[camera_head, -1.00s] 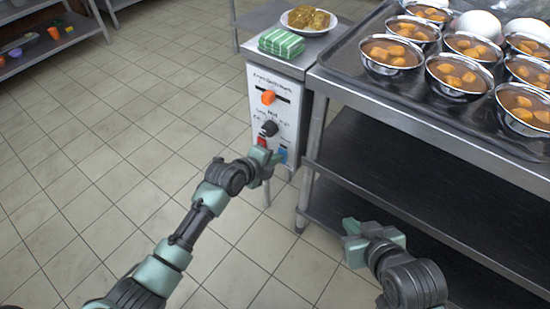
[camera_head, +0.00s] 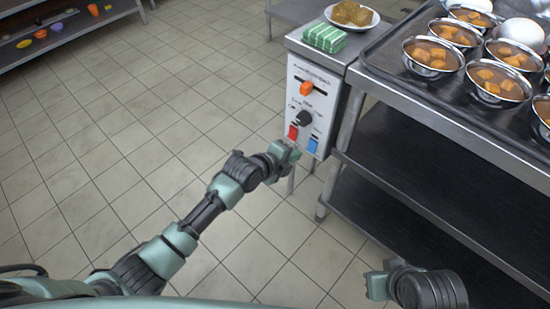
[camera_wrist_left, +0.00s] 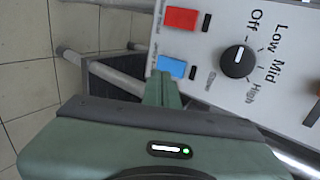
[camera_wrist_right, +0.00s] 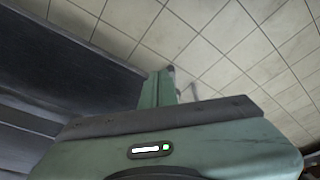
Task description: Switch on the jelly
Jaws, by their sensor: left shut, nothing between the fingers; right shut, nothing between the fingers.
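A white control panel (camera_head: 313,98) on the front of a metal cabinet carries an orange slider (camera_head: 306,88), a black knob (camera_head: 304,118), a red switch (camera_head: 293,132) and a blue switch (camera_head: 312,146). In the left wrist view the red switch (camera_wrist_left: 181,19) and blue switch (camera_wrist_left: 172,66) sit beside the knob (camera_wrist_left: 239,61), marked Off, Low, Mid, High. Small labels by the switches are unreadable. My left gripper (camera_head: 287,153) is shut and empty, just below the red switch and left of the blue one; contact cannot be told. My right gripper (camera_head: 380,280) is shut and empty, low at the right.
A green striped stack (camera_head: 324,37) and a plate of brown food (camera_head: 352,14) stand on the cabinet. A steel table (camera_head: 440,100) at the right holds a tray of several metal bowls. A low shelf (camera_head: 75,33) stands far left. The tiled floor between is clear.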

